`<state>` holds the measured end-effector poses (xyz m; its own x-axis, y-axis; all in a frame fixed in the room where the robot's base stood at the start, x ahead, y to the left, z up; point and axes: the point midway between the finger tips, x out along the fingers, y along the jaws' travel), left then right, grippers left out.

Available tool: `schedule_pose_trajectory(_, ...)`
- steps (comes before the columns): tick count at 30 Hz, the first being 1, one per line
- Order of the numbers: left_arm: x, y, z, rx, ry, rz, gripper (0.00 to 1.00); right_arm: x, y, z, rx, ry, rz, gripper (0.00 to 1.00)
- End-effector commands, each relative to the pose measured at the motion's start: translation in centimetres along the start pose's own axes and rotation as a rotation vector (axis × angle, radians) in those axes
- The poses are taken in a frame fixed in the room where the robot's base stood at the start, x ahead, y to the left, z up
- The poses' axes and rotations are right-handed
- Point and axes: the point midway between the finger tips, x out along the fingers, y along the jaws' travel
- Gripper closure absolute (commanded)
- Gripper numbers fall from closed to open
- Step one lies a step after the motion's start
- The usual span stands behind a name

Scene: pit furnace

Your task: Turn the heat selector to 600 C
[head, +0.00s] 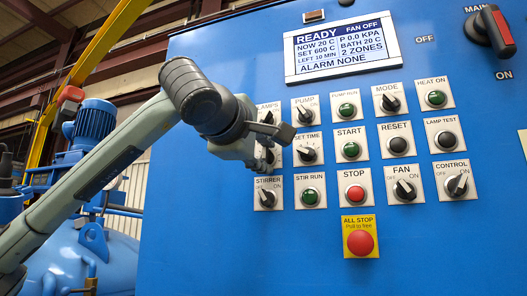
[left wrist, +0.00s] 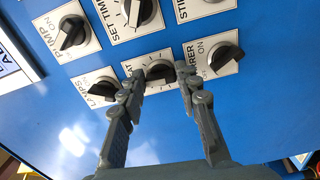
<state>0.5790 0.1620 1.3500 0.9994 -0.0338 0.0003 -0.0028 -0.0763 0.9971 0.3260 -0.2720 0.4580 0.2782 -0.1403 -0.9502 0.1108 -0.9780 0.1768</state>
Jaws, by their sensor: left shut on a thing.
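The heat selector (left wrist: 160,72) is a black knob on a white plate whose label shows only "AT". In the left wrist view it sits between the two fingertips of my left gripper (left wrist: 158,84), which is shut on it. In the head view my left gripper (head: 276,134) is against the left part of the panel and hides most of this knob. The knob's scale is mostly covered, so I cannot read its pointer. The display (head: 341,45) reads "READY", "SET 600 C", "NOW 20 C" and "ALARM NONE". My right gripper is not in view.
Close around the selector are the lamps knob (left wrist: 98,85), the set time knob (head: 307,153) and the stirrer knob (head: 267,197). The red all stop button (head: 360,242) is lower right. The main switch (head: 492,30) is at the far upper right. The blue panel below is bare.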

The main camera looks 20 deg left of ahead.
Motion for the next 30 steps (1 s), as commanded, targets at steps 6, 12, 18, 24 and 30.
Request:
schedule_pose_trajectory(6,-0.05,0.02,0.07,0.113,-0.002,0.001,0.96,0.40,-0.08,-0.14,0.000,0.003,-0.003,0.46)
schedule_pose_trajectory(12,-0.04,-0.06,0.09,0.169,-0.002,0.001,0.96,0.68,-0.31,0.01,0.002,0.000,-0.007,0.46)
schedule_pose_trajectory(18,-0.03,-0.11,0.10,0.187,-0.002,0.000,0.96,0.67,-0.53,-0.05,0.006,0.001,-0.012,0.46)
schedule_pose_trajectory(24,-0.03,-0.14,0.11,0.188,-0.002,0.000,0.96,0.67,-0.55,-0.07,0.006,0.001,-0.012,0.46)
schedule_pose_trajectory(30,-0.02,-0.15,0.11,0.187,-0.002,-0.001,0.58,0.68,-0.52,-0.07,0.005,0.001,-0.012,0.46)
